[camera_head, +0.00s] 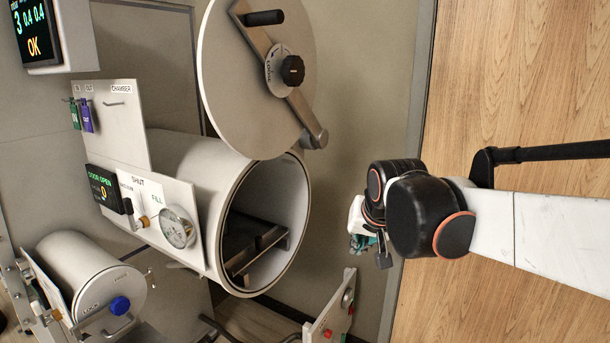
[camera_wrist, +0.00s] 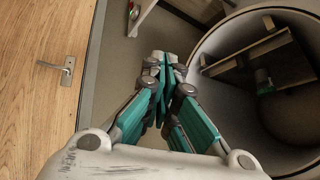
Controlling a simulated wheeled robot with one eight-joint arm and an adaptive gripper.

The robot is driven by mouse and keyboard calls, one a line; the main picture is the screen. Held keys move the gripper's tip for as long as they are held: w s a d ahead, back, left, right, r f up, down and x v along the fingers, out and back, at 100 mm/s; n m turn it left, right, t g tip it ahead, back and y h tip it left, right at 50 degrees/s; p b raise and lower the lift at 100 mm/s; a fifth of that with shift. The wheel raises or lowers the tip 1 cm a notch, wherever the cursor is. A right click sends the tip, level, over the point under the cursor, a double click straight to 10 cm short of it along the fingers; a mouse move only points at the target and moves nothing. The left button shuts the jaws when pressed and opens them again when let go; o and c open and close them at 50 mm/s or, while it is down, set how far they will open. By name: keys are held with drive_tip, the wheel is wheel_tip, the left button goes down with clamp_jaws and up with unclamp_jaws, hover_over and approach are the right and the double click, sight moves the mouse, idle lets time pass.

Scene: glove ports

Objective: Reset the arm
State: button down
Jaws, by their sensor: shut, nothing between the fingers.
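My gripper (camera_head: 362,242) is at the end of my arm, in the open air to the right of the large chamber's mouth in the head view. In the wrist view my gripper (camera_wrist: 160,64) has its teal fingers together, with nothing held between them. The large white chamber (camera_head: 185,150) is open at its near end. A dark tray (camera_head: 238,243) lies inside it. Its round door (camera_head: 228,75) is swung open above the mouth. The chamber's opening (camera_wrist: 200,50) is at the right in the wrist view, beside the fingers and apart from them.
A smaller chamber (camera_head: 112,288) with a blue knob is at lower left, its end closed. A small panel (camera_head: 335,308) stands below my gripper. A gauge (camera_head: 177,227) and a display reading DOOR OPEN (camera_head: 107,188) are on the chamber's side. A wooden door (camera_wrist: 45,70) shows left in the wrist view.

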drive_tip(key=s+d+f+b, duration=0.1)
drive_tip(key=s+d+f, duration=0.2)
drive_tip(key=s, duration=0.5)
drive_tip(key=s+d+f+n+b, duration=0.1)
drive_tip(key=s+d+f, duration=0.1)
drive_tip(key=s+f, duration=0.3)
drive_tip(key=s+d+f+h+b, duration=0.1)
drive_tip(key=s+d+f+b, duration=0.1)
drive_tip(key=s, duration=0.9)
wheel_tip(320, 180, down, 2)
drive_tip(key=shift+s+d+f+n, duration=0.3)
drive_tip(key=shift+d+n, duration=0.1)
drive_tip(key=shift+d, duration=0.45)
